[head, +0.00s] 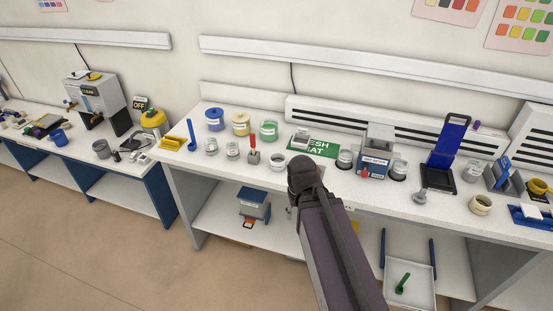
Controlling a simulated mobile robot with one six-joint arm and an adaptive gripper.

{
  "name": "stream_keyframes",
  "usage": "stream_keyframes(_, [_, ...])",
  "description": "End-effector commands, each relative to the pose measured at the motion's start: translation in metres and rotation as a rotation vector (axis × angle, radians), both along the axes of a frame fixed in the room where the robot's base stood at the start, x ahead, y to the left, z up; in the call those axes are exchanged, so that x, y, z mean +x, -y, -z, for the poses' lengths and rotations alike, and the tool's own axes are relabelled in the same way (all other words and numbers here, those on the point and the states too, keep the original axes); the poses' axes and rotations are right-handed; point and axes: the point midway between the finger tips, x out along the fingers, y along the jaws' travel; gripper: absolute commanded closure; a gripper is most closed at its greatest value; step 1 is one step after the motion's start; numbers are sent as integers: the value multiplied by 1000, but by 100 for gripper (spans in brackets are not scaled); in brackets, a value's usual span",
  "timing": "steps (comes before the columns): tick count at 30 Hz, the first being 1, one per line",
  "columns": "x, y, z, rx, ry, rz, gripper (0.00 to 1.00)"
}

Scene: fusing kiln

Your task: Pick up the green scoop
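The green scoop (402,284) lies in a shallow white tray (421,299) on the lower shelf, at the bottom right of the head view. My arm rises from the bottom edge, to the left of the tray, and its dark rounded joint stands in front of the bench top. My gripper's fingers do not show; the arm hides whatever is behind that joint. The scoop and the part of the tray around it are in clear view.
The white bench top (225,166) above is crowded with jars and tools. Blue bars (382,250) stand beside the tray. A grey-blue bin (254,204) stands on the lower shelf to the left. The floor (100,235) at the left is clear.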

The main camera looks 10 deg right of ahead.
Motion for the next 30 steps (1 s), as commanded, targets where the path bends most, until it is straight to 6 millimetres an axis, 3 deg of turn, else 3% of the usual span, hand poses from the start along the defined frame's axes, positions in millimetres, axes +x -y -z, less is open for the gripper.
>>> stream_keyframes(14, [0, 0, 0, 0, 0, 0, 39])
stream_keyframes(15, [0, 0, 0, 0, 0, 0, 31])
stream_keyframes(22, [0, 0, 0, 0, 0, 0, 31])
stream_keyframes(23, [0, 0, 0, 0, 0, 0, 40])
stream_keyframes(24, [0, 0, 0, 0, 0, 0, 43])
stream_keyframes(30, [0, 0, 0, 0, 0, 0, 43])
